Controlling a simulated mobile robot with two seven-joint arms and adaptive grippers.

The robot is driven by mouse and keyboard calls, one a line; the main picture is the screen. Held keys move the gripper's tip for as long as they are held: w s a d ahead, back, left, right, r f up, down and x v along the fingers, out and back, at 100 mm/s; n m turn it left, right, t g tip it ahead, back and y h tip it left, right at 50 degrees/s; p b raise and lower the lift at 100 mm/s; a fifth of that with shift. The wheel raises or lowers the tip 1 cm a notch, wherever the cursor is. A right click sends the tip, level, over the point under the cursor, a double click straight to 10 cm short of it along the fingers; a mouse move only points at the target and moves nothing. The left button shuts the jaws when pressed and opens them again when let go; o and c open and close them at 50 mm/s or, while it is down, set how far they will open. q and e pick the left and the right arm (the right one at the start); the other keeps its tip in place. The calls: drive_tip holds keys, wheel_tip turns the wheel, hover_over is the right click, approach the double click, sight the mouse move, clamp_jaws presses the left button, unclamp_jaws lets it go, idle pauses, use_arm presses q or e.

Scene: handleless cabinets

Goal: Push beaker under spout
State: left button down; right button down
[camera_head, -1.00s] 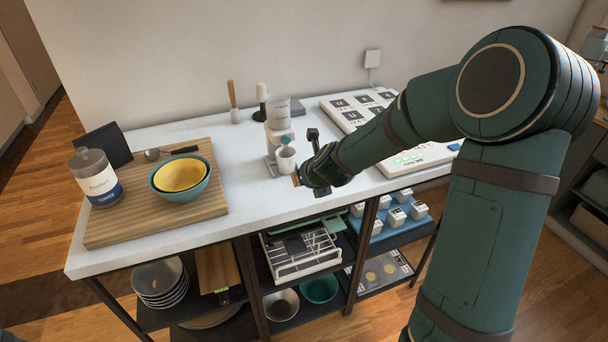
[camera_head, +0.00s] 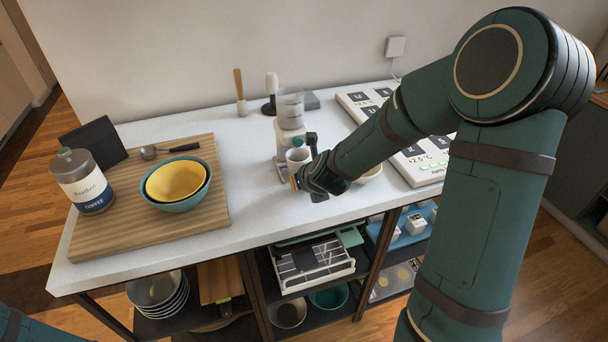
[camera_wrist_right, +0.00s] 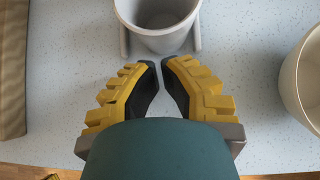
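The beaker (camera_head: 297,158) is a small pale cup standing upright at the front of the white dispenser (camera_head: 289,135), which has a clear container on top. In the right wrist view the beaker (camera_wrist_right: 158,22) is at the top, between two grey prongs (camera_wrist_right: 124,40). Its inside looks empty. The spout cannot be made out. My right gripper (camera_head: 296,181) is low over the counter, just in front of the beaker. In the wrist view its fingertips (camera_wrist_right: 160,74) are nearly together, with nothing between them and a small gap to the beaker. My left gripper is not in view.
A cream bowl (camera_wrist_right: 306,82) stands right of my right gripper. A wooden board (camera_head: 120,225) with nested bowls (camera_head: 178,183) and a coffee jar (camera_head: 84,182) is at left. White panels (camera_head: 425,162) lie at right. The counter's front edge is close.

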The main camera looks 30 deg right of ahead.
sight(296, 158)
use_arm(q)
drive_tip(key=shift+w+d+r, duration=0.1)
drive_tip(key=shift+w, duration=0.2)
use_arm(e)
drive_tip(key=shift+w, duration=0.25)
drive_tip(key=shift+w+d, duration=0.2)
drive_tip(key=shift+w, duration=1.1)
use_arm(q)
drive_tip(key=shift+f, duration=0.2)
